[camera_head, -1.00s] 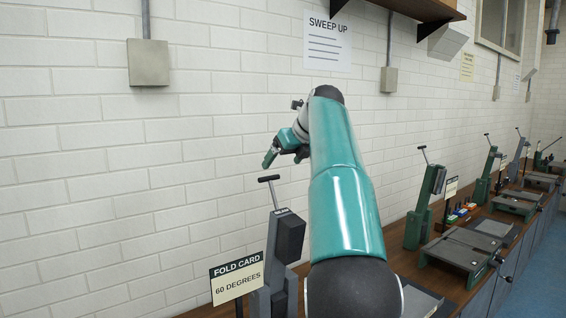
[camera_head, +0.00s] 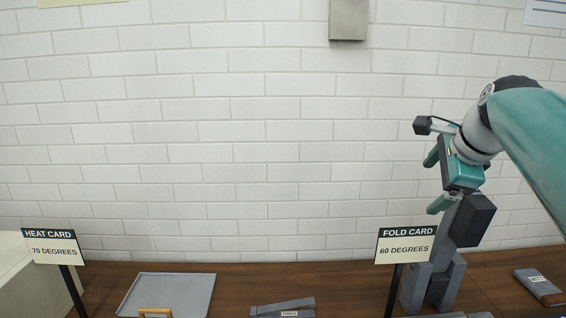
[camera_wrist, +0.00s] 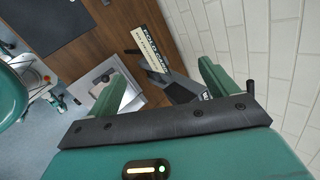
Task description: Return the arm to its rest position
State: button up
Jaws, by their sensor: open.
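My gripper (camera_head: 436,180) is on the right of the head view, raised above the bench and in front of the white wall. Its two green fingers are apart and nothing shows between them. The grey fold-card press (camera_head: 440,275) stands below and partly behind it; I cannot tell if they touch. In the wrist view the gripper's fingers (camera_wrist: 168,90) are spread, with the fold card sign (camera_wrist: 152,45) and part of the press seen beyond them.
The wooden bench (camera_head: 240,275) runs along the wall. A "HEAT CARD 70 DEGREES" sign (camera_head: 52,247) stands at left, a "FOLD CARD 60 DEGREES" sign (camera_head: 404,245) near the press. A grey tray (camera_head: 190,290) and a grey labelled piece (camera_head: 283,307) lie between. The wall space at centre is clear.

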jog(key=s+a+f+n+g, duration=0.1)
jog(key=s+a+f+n, duration=0.5)
jog(key=s+f+n, duration=0.4)
jog(key=s+a+f+n, duration=0.7)
jog(key=s+f+n, duration=0.3)
jog(key=f, duration=0.2)
jog(key=shift+s+a+g+h, duration=0.15)
jog(key=shift+s+g+h, duration=0.25)
